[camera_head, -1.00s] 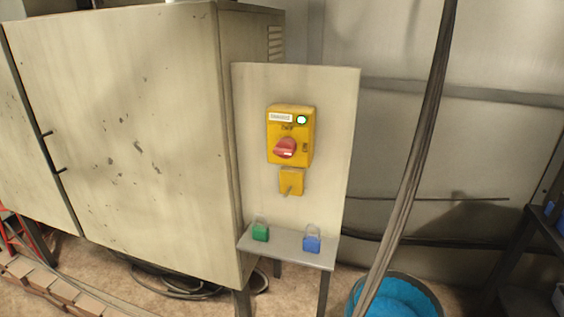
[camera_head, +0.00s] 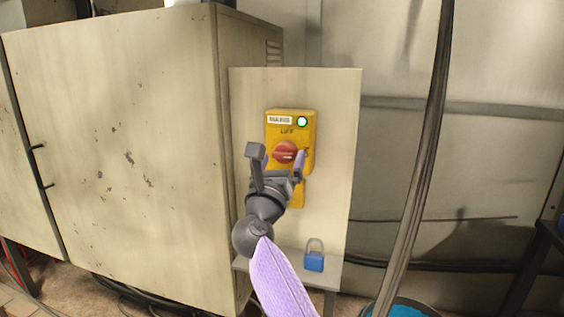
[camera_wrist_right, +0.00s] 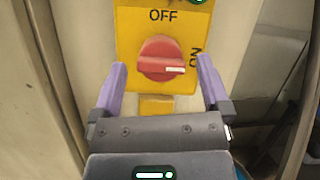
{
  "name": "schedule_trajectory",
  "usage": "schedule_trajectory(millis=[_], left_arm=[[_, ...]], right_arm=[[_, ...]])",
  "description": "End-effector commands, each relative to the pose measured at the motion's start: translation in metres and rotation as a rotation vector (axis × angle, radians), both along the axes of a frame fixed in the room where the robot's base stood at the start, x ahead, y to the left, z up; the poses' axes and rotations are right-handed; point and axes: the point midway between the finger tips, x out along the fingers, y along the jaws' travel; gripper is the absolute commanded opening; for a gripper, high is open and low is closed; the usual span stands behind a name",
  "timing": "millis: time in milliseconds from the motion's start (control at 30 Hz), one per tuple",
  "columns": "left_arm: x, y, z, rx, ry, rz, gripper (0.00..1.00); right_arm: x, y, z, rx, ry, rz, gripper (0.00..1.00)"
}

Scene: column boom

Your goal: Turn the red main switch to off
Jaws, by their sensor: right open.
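The red main switch (camera_head: 285,152) is a round knob on a yellow box (camera_head: 305,126) fixed to a pale upright panel. In the right wrist view the red knob (camera_wrist_right: 163,59) has a white mark pointing right, towards the word ON; OFF is printed above it. A green lamp (camera_head: 302,121) shows at the box's top right. My right gripper (camera_head: 278,157) is open and empty in front of the box. In the wrist view its lilac fingers (camera_wrist_right: 161,79) stand left and right of the knob, apart from it. My left gripper is not in view.
A blue padlock (camera_head: 314,256) stands on the small shelf (camera_head: 326,274) below the panel. A large worn cabinet (camera_head: 120,150) fills the left. A thick dark cable (camera_head: 420,170) hangs at the right, above a bucket of blue stuff (camera_head: 405,309).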

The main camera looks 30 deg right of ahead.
Motion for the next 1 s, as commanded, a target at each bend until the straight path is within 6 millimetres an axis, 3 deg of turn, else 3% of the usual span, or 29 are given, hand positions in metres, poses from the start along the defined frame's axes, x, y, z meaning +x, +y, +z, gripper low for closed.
schedule_trajectory(millis=[367,800,1000], left_arm=[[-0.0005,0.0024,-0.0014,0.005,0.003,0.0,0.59],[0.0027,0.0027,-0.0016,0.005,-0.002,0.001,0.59],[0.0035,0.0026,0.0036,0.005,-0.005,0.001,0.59]], right_arm=[[0.0059,-0.007,0.0034,-0.002,0.002,-0.001,0.97],[0.0059,-0.0066,0.003,-0.003,0.003,-0.001,0.06],[0.0056,-0.0066,0.0041,-0.014,0.018,-0.001,0.06]])
